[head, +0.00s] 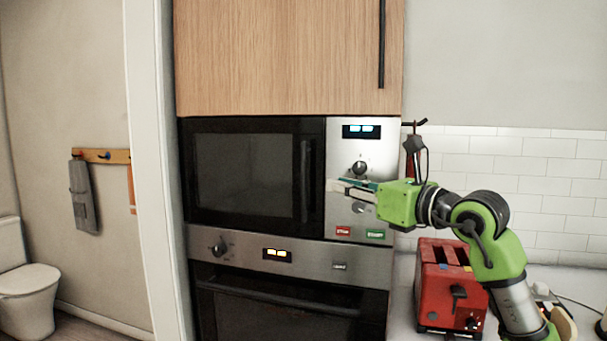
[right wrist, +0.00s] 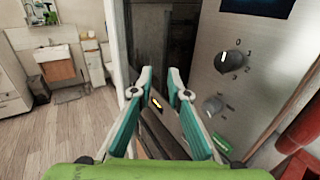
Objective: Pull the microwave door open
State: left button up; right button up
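The microwave (head: 255,175) is built into the cabinet, with a dark glass door that looks closed. Its vertical black handle (head: 306,180) runs along the door's right edge. A steel control panel (head: 362,133) with display, knobs and red and green buttons is to its right. My right gripper (head: 335,186) is in front of this panel, pointing left, a little right of the handle. In the right wrist view its teal fingers (right wrist: 160,92) are apart with nothing held between them; the dark door and panel lie beyond. My left gripper is not in view.
An oven (head: 285,300) with a bar handle is below the microwave. A red toaster (head: 450,285) stands on the counter at right, under my right arm. A wooden cabinet (head: 280,55) is above. A white door frame (head: 150,170) is at left.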

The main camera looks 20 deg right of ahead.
jog(key=shift+h, duration=0.3)
jog(key=p+x, duration=0.1)
jog(key=x, duration=0.3)
jog(key=p+x, duration=0.2)
jog(key=x, duration=0.3)
jog(key=r+p+x, duration=0.1)
jog(key=p+x, duration=0.1)
jog(key=x, duration=0.2)
jog(key=shift+w+d, duration=0.25)
jog(key=shift+w, duration=0.1)
jog(key=shift+f, duration=0.1)
grip_shut()
